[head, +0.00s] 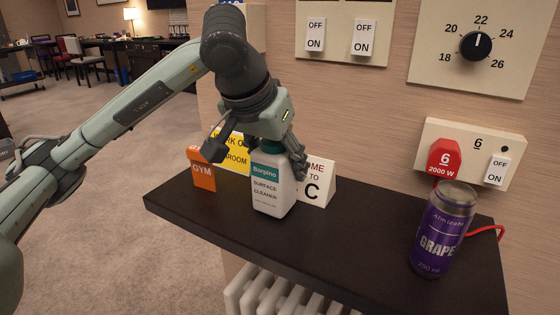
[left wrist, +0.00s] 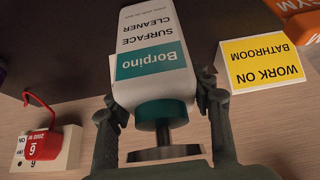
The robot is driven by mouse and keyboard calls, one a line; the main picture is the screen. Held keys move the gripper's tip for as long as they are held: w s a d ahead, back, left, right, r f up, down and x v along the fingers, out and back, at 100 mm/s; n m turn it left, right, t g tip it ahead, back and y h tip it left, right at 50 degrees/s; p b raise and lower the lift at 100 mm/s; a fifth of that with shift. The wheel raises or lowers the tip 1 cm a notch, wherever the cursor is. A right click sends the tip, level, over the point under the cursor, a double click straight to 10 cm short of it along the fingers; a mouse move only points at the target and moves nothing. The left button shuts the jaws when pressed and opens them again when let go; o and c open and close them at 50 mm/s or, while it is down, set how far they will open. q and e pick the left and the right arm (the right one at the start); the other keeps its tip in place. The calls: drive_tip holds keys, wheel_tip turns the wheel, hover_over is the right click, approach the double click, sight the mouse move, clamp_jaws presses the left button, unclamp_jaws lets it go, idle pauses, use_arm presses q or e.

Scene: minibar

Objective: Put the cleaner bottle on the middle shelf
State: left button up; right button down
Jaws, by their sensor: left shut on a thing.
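The cleaner bottle (head: 273,195) is white with a teal Borpino label. It is upright at the dark shelf (head: 360,245), among small signs; I cannot tell whether its base touches the surface. My left gripper (head: 262,150) reaches down from above and is shut on the bottle near its top. In the left wrist view the bottle (left wrist: 155,55) sits between the two fingers of the gripper (left wrist: 160,108). Part of the bottle's top is hidden by the gripper in the head view. My right gripper is not in view.
An orange GYM sign (head: 203,172), a yellow WORK ON BATHROOM sign (head: 232,146) and a white sign (head: 317,186) stand close around the bottle. A purple GRAPE can (head: 440,232) stands at the right. The shelf between bottle and can is clear. A white radiator (head: 290,292) is below.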

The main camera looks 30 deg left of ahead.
use_arm(q)
drive_tip(key=shift+f, duration=0.1)
drive_tip(key=o, duration=1.6)
